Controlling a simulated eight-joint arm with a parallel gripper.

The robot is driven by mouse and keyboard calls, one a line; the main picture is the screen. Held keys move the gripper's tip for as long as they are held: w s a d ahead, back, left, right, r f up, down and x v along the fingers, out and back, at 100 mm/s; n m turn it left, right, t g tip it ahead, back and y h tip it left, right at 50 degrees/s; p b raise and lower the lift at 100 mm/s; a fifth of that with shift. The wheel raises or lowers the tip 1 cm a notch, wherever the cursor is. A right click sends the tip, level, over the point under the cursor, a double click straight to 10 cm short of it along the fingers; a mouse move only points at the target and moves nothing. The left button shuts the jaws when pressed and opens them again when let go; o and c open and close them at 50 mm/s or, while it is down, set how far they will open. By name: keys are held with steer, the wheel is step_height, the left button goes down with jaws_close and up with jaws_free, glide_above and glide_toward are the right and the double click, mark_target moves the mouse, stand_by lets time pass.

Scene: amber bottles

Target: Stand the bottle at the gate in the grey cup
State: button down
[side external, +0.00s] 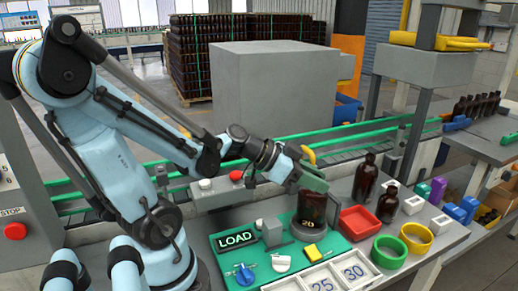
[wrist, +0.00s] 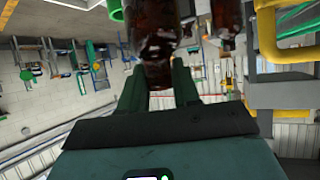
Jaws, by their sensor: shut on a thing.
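A dark amber bottle (side external: 312,207) is upright in my gripper (side external: 313,183), whose green fingers are shut on its upper part. In the wrist view the bottle (wrist: 158,45) shows between the two fingers of my gripper (wrist: 158,80). The grey cup (side external: 307,236) stands on the green mat, directly below and around the bottle's lower end. I cannot tell whether the bottle's base rests on the cup's floor. Two other amber bottles, a taller one (side external: 365,178) and a shorter one (side external: 388,204), stand to the right, apart from my gripper.
A red tray (side external: 360,222), a green ring-shaped bin (side external: 389,252) and a yellow one (side external: 416,238) stand right of the cup. A LOAD sign (side external: 235,239) and small tools lie left on the mat (side external: 220,262). A conveyor (side external: 345,143) runs behind.

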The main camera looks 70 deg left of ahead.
steer(key=shift+f, duration=0.65)
steer(key=c, duration=0.8)
jaws_free()
steer(key=shift+s+r, duration=0.15)
steer(key=shift+r, duration=0.05)
steer(key=v, duration=1.1)
steer(key=shift+s+a, duration=0.15)
steer(key=shift+s, duration=0.2)
steer(key=shift+w+r, duration=0.1)
